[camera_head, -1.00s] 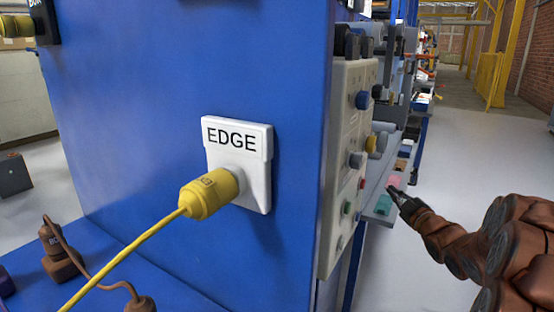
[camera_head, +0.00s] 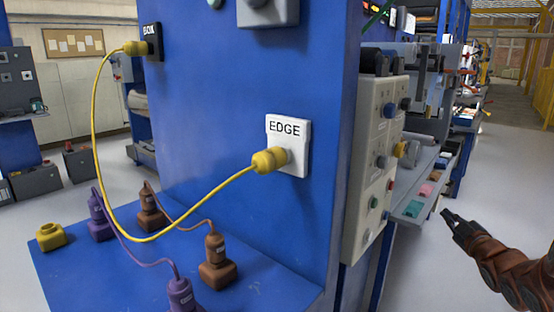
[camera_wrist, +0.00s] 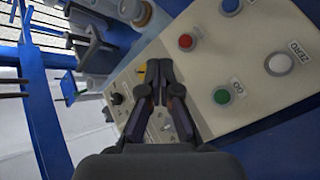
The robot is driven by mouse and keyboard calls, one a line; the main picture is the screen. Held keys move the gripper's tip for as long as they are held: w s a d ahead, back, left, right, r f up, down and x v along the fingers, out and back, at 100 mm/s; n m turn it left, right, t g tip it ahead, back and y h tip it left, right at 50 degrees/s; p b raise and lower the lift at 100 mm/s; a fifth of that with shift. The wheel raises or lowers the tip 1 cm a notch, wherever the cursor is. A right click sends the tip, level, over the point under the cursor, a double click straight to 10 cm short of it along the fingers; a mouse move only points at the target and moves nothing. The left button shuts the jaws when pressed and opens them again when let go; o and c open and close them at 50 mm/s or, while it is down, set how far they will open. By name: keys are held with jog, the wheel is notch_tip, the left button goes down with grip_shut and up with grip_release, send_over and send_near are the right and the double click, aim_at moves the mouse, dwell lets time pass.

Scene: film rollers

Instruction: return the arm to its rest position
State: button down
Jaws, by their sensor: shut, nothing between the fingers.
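My gripper (camera_head: 452,220) is at the right of the head view, to the right of the blue stand and clear of it. In the wrist view my gripper (camera_wrist: 159,72) is shut with nothing between its fingers. My brown-covered arm (camera_head: 500,265) reaches in from the lower right. The wrist camera looks toward a beige control panel (camera_wrist: 240,60) with red, blue, green and white buttons. The same panel (camera_head: 372,150) is on the right side of the stand in the head view. I cannot tell the exact gap between fingers and panel.
A yellow cable (camera_head: 190,228) runs from the white EDGE socket (camera_head: 297,135) to a black socket (camera_head: 152,42). Purple (camera_head: 180,293) and brown plugs (camera_head: 215,265) stand on the blue shelf (camera_head: 110,275). A grey ledge (camera_head: 420,195) is near the gripper. The floor at right is open.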

jog(key=s+a+r+m+g+h+p, duration=0.3)
jog(key=s+a+r+m+g+p, duration=0.45)
jog(key=p, duration=0.75)
jog(key=s+a+r+g+y+p, duration=0.1)
jog(key=s+a+r+g+p, duration=0.3)
jog(key=s, duration=0.9)
jog(key=s+a+r+m+g+p, duration=0.1)
jog(key=s+a+r+g+p, duration=0.3)
jog(key=s+a, duration=0.6)
jog(key=s+a+r+m+g+y+p, duration=0.1)
jog(key=s+a+r+g+p, duration=0.3)
jog(key=s, duration=1.1)
jog(key=a+r+p, duration=0.2)
jog(key=a+p, duration=0.2)
jog(key=shift+s+r+y, duration=0.25)
jog(key=shift+s+y, duration=0.05)
jog(key=shift+s, duration=0.05)
